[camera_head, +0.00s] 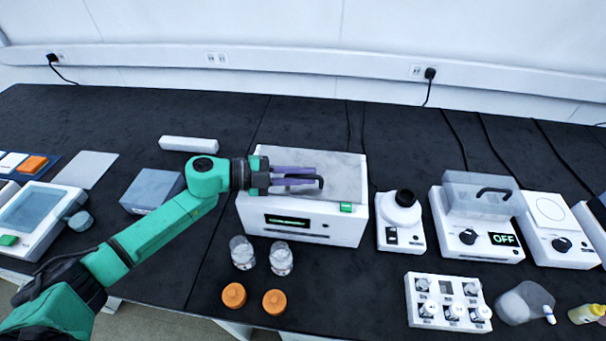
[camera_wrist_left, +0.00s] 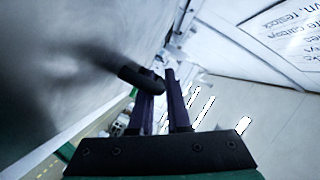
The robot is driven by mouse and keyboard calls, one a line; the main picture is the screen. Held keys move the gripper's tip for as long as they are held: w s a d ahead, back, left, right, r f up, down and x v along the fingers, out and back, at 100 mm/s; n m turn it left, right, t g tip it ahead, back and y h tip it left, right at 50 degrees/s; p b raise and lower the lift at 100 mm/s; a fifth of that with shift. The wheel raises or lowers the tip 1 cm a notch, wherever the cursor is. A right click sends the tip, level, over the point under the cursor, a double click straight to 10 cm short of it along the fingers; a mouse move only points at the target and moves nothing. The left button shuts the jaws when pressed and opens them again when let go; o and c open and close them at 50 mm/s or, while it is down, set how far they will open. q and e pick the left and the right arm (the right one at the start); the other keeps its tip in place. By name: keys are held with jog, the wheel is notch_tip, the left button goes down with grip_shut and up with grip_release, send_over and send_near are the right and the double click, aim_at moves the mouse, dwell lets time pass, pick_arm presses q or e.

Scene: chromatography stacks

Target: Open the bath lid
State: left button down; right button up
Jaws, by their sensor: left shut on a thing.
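The bath is a white box (camera_head: 290,218) with a green-lit display, in the middle of the bench in the head view. Its flat grey lid (camera_head: 335,168) lies over the top and looks closed. A black bar handle (camera_head: 321,181) sits on the lid; it also shows in the left wrist view (camera_wrist_left: 140,78). My left gripper (camera_head: 308,179), with purple fingers, reaches in from the left over the lid and is shut on the handle. In the left wrist view the handle runs between the fingers (camera_wrist_left: 165,100). My right gripper is not in view.
Two glass jars (camera_head: 281,259) and two orange caps (camera_head: 274,302) stand in front of the bath. A white device (camera_head: 401,236) is close on its right. A clear-lidded device (camera_head: 478,247) reading OFF is further right. A grey box (camera_head: 152,189) lies left, behind my arm.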

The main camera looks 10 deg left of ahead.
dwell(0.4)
pick_arm(q)
jog(key=shift+w+r+p, duration=0.15)
jog(key=shift+r+p, duration=0.45)
jog(key=shift+p, duration=0.35)
jog(key=r+n+p, duration=0.1)
jog(key=p, duration=0.1)
jog(key=w+r+g+p, duration=0.1)
jog(key=p, duration=0.1)
jog(key=r+n+p, duration=0.1)
jog(key=r+p, duration=0.1)
jog(key=shift+w+n+g+y, duration=0.3)
jog(key=shift+w+y, duration=0.1)
jog(key=shift+w+r+n+p, duration=0.35)
jog(key=shift+w+n+p, duration=0.2)
jog(key=shift+p, duration=0.35)
jog(key=shift+w+r+n+g+p, duration=0.35)
jog(key=shift+w+r+n+g, duration=0.2)
jog(key=shift+w+n+g, duration=0.15)
jog(key=c, duration=1.2)
grip_release()
jog(key=shift+o, duration=0.2)
